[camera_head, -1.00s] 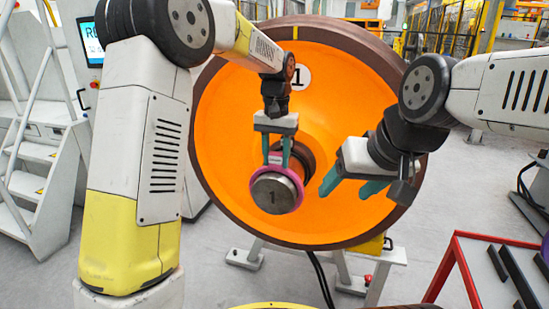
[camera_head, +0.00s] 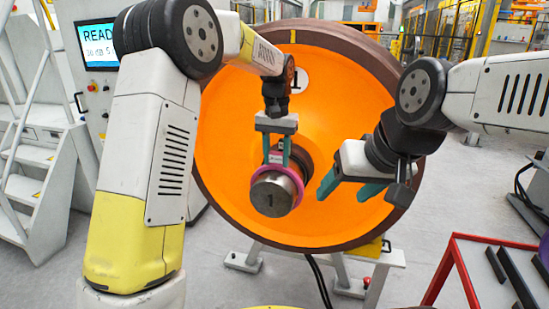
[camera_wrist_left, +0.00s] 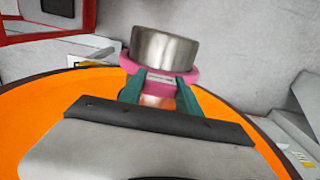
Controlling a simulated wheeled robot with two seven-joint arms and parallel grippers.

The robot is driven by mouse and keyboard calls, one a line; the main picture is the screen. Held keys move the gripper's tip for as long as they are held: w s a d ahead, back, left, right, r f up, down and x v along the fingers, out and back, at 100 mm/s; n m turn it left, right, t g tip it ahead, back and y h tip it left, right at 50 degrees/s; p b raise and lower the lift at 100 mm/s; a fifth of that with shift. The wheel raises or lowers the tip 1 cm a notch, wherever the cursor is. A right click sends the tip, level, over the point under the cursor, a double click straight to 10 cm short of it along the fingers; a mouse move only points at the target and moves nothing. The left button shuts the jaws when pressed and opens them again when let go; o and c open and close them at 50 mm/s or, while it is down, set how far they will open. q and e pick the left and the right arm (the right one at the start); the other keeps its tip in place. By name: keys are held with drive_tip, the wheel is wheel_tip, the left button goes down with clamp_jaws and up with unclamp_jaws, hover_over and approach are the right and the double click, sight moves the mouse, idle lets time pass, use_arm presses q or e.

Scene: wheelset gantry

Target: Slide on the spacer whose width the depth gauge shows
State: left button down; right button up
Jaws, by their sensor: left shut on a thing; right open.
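The pink ring spacer (camera_head: 294,181) is around the steel axle end (camera_head: 271,198), which is marked 1, in front of the orange wheel (camera_head: 240,150). My left gripper (camera_head: 275,166) is shut on the spacer's upper side. In the left wrist view the pink spacer (camera_wrist_left: 188,76) sits between the teal fingers (camera_wrist_left: 160,91), with the steel axle end (camera_wrist_left: 163,48) beyond it. Whether the spacer touches the axle all round cannot be told. My right gripper (camera_head: 345,191) is open and empty, right of the axle in front of the wheel. No depth gauge can be made out.
A red-framed table (camera_head: 452,258) with dark bars (camera_head: 516,275) stands at the lower right. A purple thing (camera_head: 544,250) shows at the right edge. Steps (camera_head: 35,190) and a screen (camera_head: 98,45) stand at the left. The wheel rests on a pale stand (camera_head: 345,275).

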sight(282, 147)
use_arm(q)
drive_tip(key=shift+w+d, duration=0.25)
drive_tip(key=shift+w, duration=0.45)
drive_tip(key=shift+w+d, duration=0.25)
drive_tip(key=shift+w, duration=0.45)
drive_tip(key=shift+w+d, duration=0.1)
drive_tip(key=shift+w, duration=0.25)
drive_tip(key=shift+w+d, duration=0.2)
drive_tip(key=shift+w, duration=0.4)
drive_tip(key=shift+w+d, duration=0.15)
drive_tip(key=shift+w, duration=0.4)
drive_tip(key=shift+w+d, duration=0.1)
drive_tip(key=shift+w, duration=0.25)
drive_tip(key=shift+w+d, duration=0.25)
drive_tip(key=shift+w, duration=0.4)
drive_tip(key=c, duration=0.8)
unclamp_jaws()
drive_tip(key=shift+o, duration=0.2)
wheel_tip(282, 147, up, 8)
drive_tip(key=shift+f, duration=0.1)
